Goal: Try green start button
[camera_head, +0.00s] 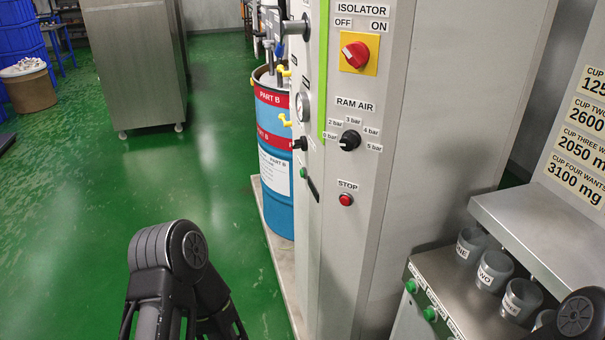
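A small green button (303,172) sits on the narrow left face of the grey cabinet (420,120), beside a black handle-like part; any label on it is unreadable. Two more green buttons (411,286) and (430,313) sit on the front of the cup station at lower right, their labels too small to read. A red STOP button (346,199) is on the cabinet's front. My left arm shows at the bottom left and a bit of my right arm at the bottom right corner. Neither gripper's fingers are in view.
The cabinet front has a red ISOLATOR knob (355,55), turned at a slant, and a black RAM AIR knob (350,140). A blue PART B drum (274,210) stands behind. Several grey cups (494,270) sit under a metal shelf (545,225).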

